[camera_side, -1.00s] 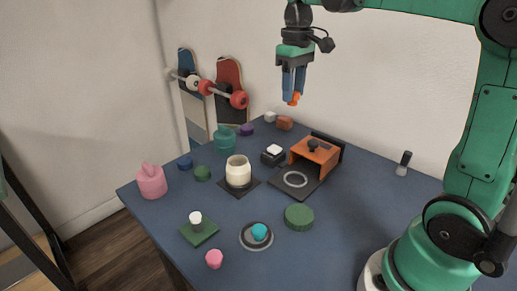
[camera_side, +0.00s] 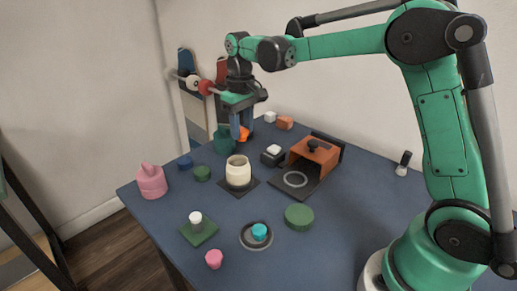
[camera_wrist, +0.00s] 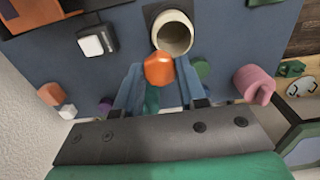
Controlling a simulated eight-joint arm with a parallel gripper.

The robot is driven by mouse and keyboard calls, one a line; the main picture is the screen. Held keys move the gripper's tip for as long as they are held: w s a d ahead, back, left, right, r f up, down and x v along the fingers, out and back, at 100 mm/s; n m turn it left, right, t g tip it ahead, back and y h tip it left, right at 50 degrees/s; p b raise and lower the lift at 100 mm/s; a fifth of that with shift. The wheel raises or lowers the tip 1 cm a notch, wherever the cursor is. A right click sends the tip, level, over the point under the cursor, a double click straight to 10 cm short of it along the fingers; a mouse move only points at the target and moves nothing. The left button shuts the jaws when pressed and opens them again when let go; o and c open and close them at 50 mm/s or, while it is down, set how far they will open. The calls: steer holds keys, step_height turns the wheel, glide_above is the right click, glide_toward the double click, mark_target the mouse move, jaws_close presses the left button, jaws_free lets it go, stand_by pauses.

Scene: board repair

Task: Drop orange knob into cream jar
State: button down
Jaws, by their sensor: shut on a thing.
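The orange knob (camera_side: 244,133) is held between the blue fingers of my gripper (camera_side: 240,128), which is shut on it. It also shows in the wrist view (camera_wrist: 158,69), at the fingertips of my gripper (camera_wrist: 158,80). The cream jar (camera_side: 238,172) stands upright and open on a dark square mat (camera_side: 223,188). In the side view the knob appears above the jar's mouth, apart from it. In the wrist view the jar (camera_wrist: 172,32) shows its round opening just beyond the knob, and the knob overlaps its lower edge.
A teal jar (camera_side: 223,140) stands behind the cream jar. A black block with a white top (camera_side: 272,154) and an orange open box (camera_side: 318,155) stand to its right. A green disc (camera_side: 202,173) lies left. The pink container (camera_side: 151,181) stands at the left edge.

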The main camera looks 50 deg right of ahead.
mark_target(242, 130)
steer(key=shift+f, duration=0.2)
steer(key=shift+c, duration=2.1)
jaws_free()
steer(key=shift+r, duration=2.85)
steer(key=shift+s, duration=0.1)
